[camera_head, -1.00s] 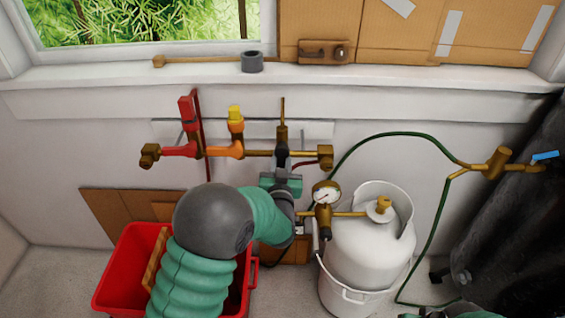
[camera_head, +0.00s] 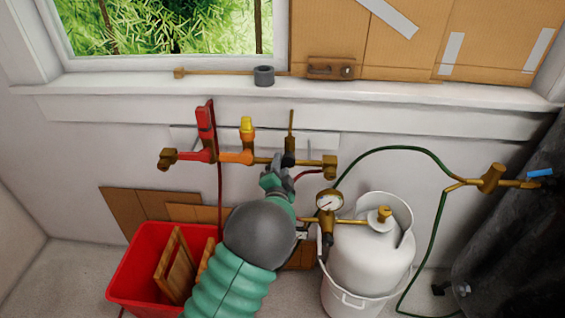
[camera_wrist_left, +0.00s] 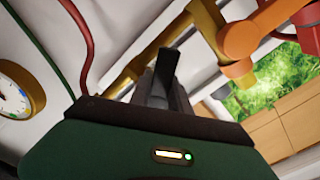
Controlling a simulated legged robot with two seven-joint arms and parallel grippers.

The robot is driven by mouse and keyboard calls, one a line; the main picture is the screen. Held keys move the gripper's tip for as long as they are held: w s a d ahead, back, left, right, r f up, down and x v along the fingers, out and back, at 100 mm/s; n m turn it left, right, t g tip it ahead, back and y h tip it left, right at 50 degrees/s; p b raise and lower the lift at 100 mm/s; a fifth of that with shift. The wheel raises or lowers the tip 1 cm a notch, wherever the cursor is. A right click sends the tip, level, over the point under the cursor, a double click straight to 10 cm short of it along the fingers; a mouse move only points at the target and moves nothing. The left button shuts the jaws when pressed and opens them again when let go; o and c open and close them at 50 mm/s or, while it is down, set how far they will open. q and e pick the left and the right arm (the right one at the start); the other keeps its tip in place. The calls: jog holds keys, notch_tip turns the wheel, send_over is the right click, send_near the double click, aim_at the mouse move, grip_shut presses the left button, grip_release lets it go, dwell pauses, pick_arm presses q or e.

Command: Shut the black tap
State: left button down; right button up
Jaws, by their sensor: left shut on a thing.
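The black tap (camera_head: 289,158) sits on the brass pipe on the wall, right of the orange tap with the yellow handle (camera_head: 247,128). My left gripper (camera_head: 279,172) reaches up to it from below and is shut on its black handle. In the left wrist view the black handle (camera_wrist_left: 166,66) sticks out beyond the dark fingers (camera_wrist_left: 160,98). The fingers hide the handle's lower part, and I cannot tell how far the tap is turned. My right gripper is out of view.
A red tap (camera_head: 206,122) stands at the pipe's left. A brass gauge (camera_head: 329,201) and white gas cylinder (camera_head: 372,255) are right of my left arm, close to it. A red crate (camera_head: 150,270) stands below left. A green hose (camera_head: 400,150) loops at the right.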

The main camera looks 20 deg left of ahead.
pick_arm(q)
jog(key=m, duration=0.1)
jog(key=m+p, duration=0.1)
jog(key=m, duration=0.1)
jog(key=shift+r+m+p, duration=0.3)
jog(key=shift+r, duration=0.1)
jog(key=shift+s+r+m+p, duration=0.15)
jog(key=shift+m+p, duration=0.55)
jog(key=shift+m, duration=0.9)
jog(key=c, duration=1.4)
grip_release()
jog(key=shift+o, duration=1)
jog(key=shift+r, duration=0.15)
jog(key=shift+a, duration=0.1)
